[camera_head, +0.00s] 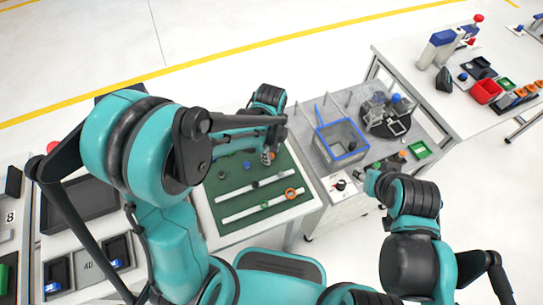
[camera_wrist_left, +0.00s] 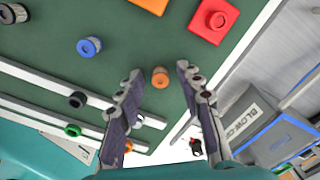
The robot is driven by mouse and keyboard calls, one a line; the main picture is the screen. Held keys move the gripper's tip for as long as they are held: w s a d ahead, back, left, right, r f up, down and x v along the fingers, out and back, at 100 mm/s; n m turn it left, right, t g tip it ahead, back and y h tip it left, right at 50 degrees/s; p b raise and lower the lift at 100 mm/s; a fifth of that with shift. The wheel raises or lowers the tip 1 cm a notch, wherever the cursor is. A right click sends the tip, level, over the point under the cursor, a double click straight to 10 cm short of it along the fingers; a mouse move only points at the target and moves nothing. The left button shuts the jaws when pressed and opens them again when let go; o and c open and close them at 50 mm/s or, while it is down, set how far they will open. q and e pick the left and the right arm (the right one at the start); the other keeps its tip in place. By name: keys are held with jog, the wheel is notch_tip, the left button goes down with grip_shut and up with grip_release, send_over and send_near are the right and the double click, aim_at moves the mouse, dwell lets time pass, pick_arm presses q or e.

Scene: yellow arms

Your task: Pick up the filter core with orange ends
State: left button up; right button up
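The filter core with orange ends (camera_wrist_left: 160,77) stands on the green work mat (camera_wrist_left: 130,58), seen from above in the left wrist view. My left gripper (camera_wrist_left: 159,71) is open and empty. Its two fingertips show on either side of the core, with gaps on both sides; how far above it they are I cannot tell. In the head view my left gripper (camera_head: 268,150) is over the right part of the mat, and the core is largely hidden by it. My right gripper (camera_head: 373,177) is by the right-hand workbench, too small and covered to read.
A blue-ended core (camera_wrist_left: 89,46) and a dark-ended core (camera_wrist_left: 12,13) stand left of the orange one. A red block (camera_wrist_left: 214,20) and an orange block (camera_wrist_left: 148,4) lie nearby. White rails (camera_head: 254,208) carry rings. A blue-rimmed bin (camera_head: 341,139) stands to the right.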

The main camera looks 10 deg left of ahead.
pick_arm(q)
jog(key=c, duration=0.5)
